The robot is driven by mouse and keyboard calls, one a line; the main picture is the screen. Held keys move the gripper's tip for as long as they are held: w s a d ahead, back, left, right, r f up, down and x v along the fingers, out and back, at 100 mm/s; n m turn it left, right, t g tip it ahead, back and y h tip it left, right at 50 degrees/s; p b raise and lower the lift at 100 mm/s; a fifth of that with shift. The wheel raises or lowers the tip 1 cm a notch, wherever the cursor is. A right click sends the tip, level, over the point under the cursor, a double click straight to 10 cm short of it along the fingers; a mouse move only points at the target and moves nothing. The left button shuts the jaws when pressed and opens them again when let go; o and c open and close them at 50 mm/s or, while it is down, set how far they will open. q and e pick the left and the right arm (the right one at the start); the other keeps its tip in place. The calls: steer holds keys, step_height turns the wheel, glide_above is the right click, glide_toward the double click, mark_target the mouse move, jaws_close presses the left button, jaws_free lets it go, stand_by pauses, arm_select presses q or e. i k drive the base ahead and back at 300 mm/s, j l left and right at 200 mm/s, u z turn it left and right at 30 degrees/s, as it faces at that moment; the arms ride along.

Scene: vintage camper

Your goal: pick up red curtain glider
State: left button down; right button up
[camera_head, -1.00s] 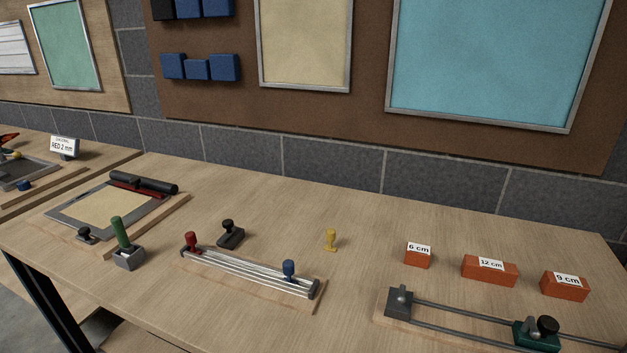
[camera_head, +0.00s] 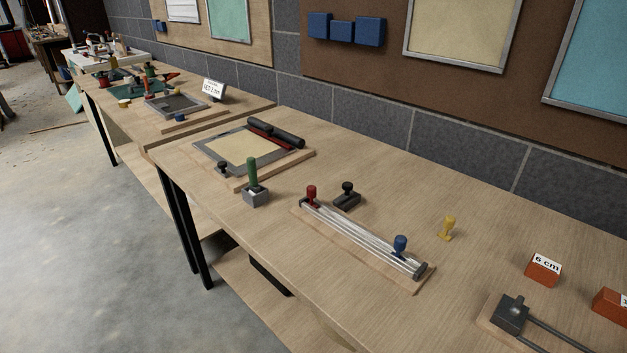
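The red curtain glider (camera_head: 312,194) stands upright at the far left end of a silver rail (camera_head: 362,236) on a wooden base on the workbench. A blue glider (camera_head: 400,244) stands near the right end of the same rail. A yellow glider (camera_head: 446,228) stands on the bare bench to the right of the rail. Neither of my grippers shows in the head view.
A green-handled tool (camera_head: 252,182) stands left of the rail, and a black-knobbed block (camera_head: 347,196) sits behind it. A framed board with a black roller (camera_head: 276,133) lies further left. Orange blocks (camera_head: 543,269) and a rod fixture (camera_head: 510,314) are at right. Open floor (camera_head: 90,240) lies at left.

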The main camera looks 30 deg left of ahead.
mark_target(311, 189)
steer(key=u, duration=1)
steer(key=i+j, duration=0.05)
